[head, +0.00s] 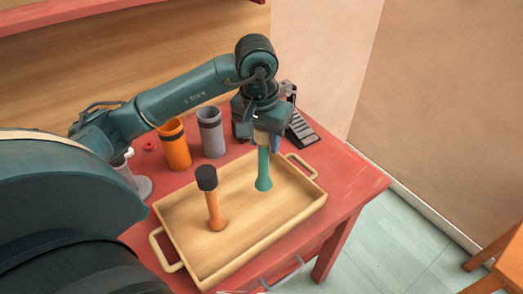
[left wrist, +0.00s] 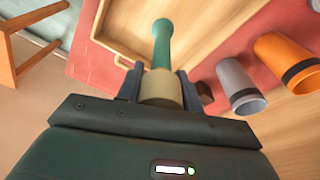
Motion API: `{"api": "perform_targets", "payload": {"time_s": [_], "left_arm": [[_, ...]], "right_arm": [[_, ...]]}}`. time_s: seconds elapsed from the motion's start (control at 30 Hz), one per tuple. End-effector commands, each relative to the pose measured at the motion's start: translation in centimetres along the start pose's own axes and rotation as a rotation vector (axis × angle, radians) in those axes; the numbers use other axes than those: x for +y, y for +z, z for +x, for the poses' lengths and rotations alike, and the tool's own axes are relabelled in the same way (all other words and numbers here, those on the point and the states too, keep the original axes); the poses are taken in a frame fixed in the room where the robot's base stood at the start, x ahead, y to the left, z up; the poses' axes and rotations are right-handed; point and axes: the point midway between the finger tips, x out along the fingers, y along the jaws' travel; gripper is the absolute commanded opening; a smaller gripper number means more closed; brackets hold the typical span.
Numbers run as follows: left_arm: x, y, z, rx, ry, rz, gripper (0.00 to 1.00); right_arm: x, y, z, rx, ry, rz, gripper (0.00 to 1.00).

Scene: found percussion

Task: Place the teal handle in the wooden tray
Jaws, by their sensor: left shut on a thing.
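The teal handle (head: 263,171) hangs upright below my left gripper (head: 268,135), over the back right part of the wooden tray (head: 165,252). I cannot tell whether its flared lower end touches the tray floor. In the left wrist view my left gripper (left wrist: 158,85) is shut on the handle's tan end, and the teal handle (left wrist: 161,45) points away from it toward the tray (left wrist: 200,45). An orange handle with a black top (head: 214,205) stands upright in the tray, to the left of the teal one. My right gripper is not in view.
An orange cup (head: 174,148) and a grey cup (head: 211,135) stand behind the tray on the red table (head: 345,183). A dark stepped object (head: 300,130) lies behind the gripper. A wooden stool (head: 500,262) is at the lower right.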

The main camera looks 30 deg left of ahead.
Motion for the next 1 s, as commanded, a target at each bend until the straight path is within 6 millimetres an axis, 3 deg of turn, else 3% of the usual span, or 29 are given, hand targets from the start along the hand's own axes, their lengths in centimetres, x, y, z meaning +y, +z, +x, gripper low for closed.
{"api": "perform_targets", "payload": {"time_s": [0.3, 0.7, 0.73, 1.0], "left_arm": [[0.0, 0.7, 3.9, -0.002, 0.000, 0.000, 0.00], [0.0, 0.7, 4.6, 0.001, 0.000, 0.000, 0.00], [0.0, 0.7, 4.4, 0.000, 0.000, 0.000, 0.39], [0.0, 0.7, 4.3, 0.000, 0.000, 0.000, 0.58]], "right_arm": [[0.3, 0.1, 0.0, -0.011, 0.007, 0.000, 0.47], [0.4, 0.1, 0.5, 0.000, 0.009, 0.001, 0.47], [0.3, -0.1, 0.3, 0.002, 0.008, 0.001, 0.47], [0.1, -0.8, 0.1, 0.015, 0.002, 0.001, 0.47]]}}
